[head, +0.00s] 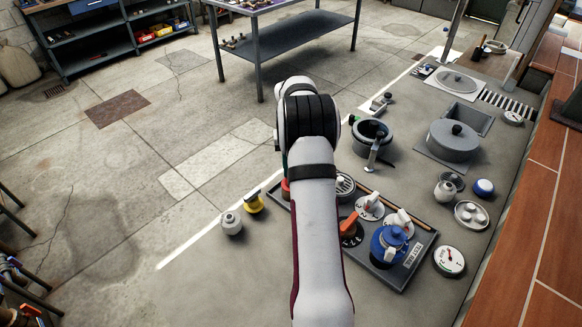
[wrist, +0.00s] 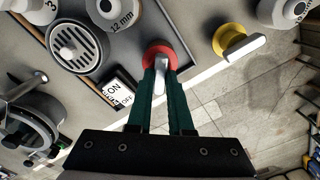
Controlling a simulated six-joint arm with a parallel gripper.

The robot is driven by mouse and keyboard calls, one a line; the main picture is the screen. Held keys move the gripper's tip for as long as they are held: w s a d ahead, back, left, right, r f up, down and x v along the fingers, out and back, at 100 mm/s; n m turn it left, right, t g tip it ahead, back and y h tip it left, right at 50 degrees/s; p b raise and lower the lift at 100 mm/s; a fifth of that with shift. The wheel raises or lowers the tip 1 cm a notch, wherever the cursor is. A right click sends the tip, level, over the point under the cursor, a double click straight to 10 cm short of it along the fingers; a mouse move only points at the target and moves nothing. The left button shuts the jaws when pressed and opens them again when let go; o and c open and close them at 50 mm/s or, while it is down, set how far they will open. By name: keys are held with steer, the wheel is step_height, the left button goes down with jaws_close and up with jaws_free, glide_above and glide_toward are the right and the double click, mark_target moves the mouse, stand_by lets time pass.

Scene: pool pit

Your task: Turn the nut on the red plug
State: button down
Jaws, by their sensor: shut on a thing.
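The red plug (wrist: 158,50) shows in the wrist view at the top middle, at the edge of the dark tray (wrist: 128,45). A light grey wing-shaped nut (wrist: 160,76) stands out from it toward the camera. My gripper (wrist: 159,72) has its two green fingers on either side of this nut, shut on it. The fingers hide part of the plug and of the nut's sides. In the head view only a sliver of the red plug (head: 285,188) shows left of my arm, and the fingertips are hidden behind the arm.
A yellow plug (head: 253,203) and a grey plug (head: 231,223) stand left of the tray (head: 388,277). The tray holds a round grate (wrist: 77,45), an orange-handled valve (head: 349,226) and a blue valve (head: 389,243). Pots stand behind at right.

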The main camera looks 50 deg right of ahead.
steer(key=m, duration=0.4)
steer(key=shift+m, duration=0.3)
steer(key=m, duration=0.3)
steer(key=shift+m, duration=0.3)
steer(key=m, duration=1.2)
steer(key=shift+m, duration=0.3)
steer(key=m, duration=0.3)
steer(key=shift+m, duration=0.4)
steer(key=m, duration=0.4)
steer(key=shift+m, duration=2)
